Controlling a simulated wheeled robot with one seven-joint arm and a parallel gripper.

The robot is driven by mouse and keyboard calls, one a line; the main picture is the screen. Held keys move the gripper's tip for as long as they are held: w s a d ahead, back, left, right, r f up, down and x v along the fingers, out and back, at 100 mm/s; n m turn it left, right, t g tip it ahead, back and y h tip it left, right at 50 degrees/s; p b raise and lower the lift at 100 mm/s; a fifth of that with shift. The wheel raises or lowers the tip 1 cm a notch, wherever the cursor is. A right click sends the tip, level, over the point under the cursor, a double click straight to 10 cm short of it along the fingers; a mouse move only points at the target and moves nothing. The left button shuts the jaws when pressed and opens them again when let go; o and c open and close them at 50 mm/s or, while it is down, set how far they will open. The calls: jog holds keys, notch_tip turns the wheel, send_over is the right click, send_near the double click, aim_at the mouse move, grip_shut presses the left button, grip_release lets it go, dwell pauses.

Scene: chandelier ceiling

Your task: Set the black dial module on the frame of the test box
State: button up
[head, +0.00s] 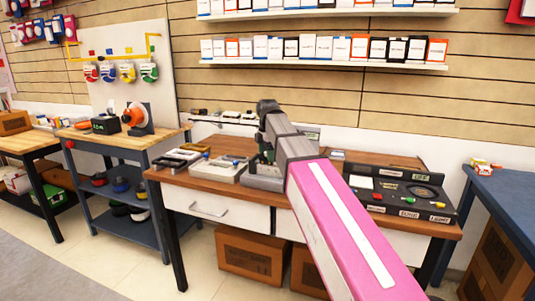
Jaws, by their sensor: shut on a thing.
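My gripper (264,158) hangs down at the far end of my pink and grey arm, over the middle of the wooden-topped workbench. It is shut on a small dark thing, which I take to be the black dial module; the arm and wrist hide most of it. A grey box-like base (264,181) stands on the bench right below the gripper, partly covered by my arm; it may be the test box. I cannot tell whether the held thing touches it. Its frame is not clear to see.
A black panel (381,207) with coloured knobs and a round ring stands at the bench's right. White and grey units (217,171) sit left of the gripper. More small units line the bench's back. A blue table (505,192) is at right. Cardboard boxes (250,252) lie below.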

jog(key=shift+f, duration=0.1)
dwell(0.3)
jog(key=o, duration=0.9)
jog(key=shift+r, duration=3.05)
